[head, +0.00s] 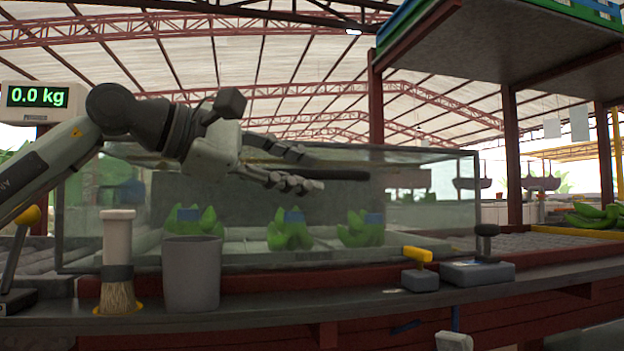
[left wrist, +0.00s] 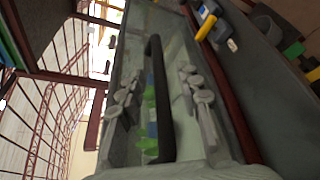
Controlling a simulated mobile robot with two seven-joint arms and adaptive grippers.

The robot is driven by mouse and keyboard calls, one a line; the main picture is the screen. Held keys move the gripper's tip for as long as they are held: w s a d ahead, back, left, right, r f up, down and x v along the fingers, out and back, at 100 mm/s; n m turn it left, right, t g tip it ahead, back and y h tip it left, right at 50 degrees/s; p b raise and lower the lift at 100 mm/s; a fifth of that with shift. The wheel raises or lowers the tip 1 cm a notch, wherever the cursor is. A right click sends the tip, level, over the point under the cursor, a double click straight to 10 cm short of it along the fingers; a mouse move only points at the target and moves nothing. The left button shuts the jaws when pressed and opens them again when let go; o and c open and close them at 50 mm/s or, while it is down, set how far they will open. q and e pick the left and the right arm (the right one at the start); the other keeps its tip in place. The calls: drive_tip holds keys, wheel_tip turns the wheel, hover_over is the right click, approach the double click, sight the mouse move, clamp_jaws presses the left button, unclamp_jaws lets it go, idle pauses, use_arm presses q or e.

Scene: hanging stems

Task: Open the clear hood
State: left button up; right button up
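The clear hood (head: 420,200) is a long see-through box. It stands down over several green banana bunches (head: 288,231) with blue bands. Its dark bar handle (head: 345,175) runs along the upper front; it also shows in the left wrist view (left wrist: 157,100). My left gripper (head: 308,170) is open at the left part of the handle. In the left wrist view the fingers (left wrist: 160,98) lie on either side of the bar, with gaps showing. I cannot tell whether either finger touches it. My right gripper is not in view.
A brush (head: 118,260) and a grey cup (head: 191,273) stand on the front ledge at left. A yellow-handled tool (head: 419,268) and a grey block with a black knob (head: 478,270) are at right. A scale display (head: 38,97) reads 0.0 kg. A shelf (head: 500,55) overhangs the upper right.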

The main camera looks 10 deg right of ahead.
use_arm(q)
drive_tip(key=shift+x, duration=1.2)
drive_tip(key=shift+w, duration=0.1)
clamp_jaws()
